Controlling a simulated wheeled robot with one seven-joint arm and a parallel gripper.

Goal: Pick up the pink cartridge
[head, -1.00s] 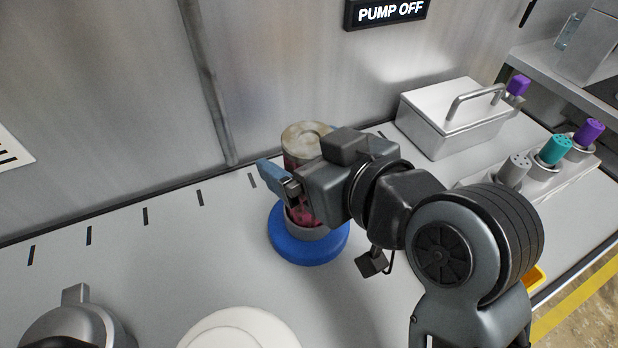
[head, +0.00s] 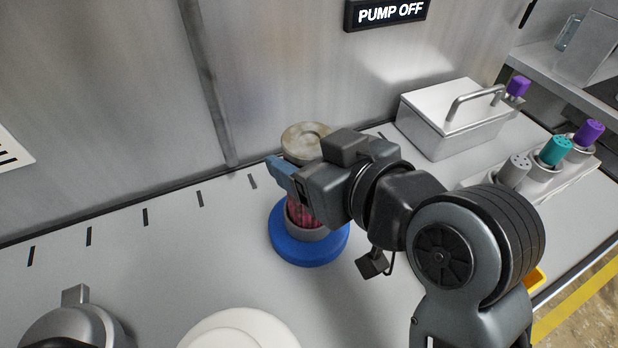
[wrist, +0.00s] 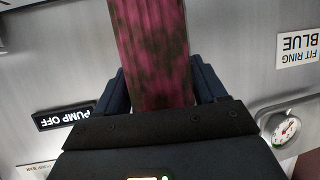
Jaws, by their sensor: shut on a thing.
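The pink cartridge (head: 303,214) is pink with dark blotches and has a round beige cap. It stands upright in a grey collar on a blue round base (head: 291,250). My gripper (head: 279,178) is shut on the cartridge's upper part, below the cap, and hides much of its right side. In the wrist view the pink cartridge (wrist: 152,50) rises between the two dark fingers, which press against its sides.
A metal box with a handle (head: 455,120) stands at the back right. Beside it a rack holds a grey-capped, a teal-capped (head: 555,150) and a purple-capped cylinder. A white round thing (head: 238,330) and a grey lidded vessel (head: 72,325) are in front.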

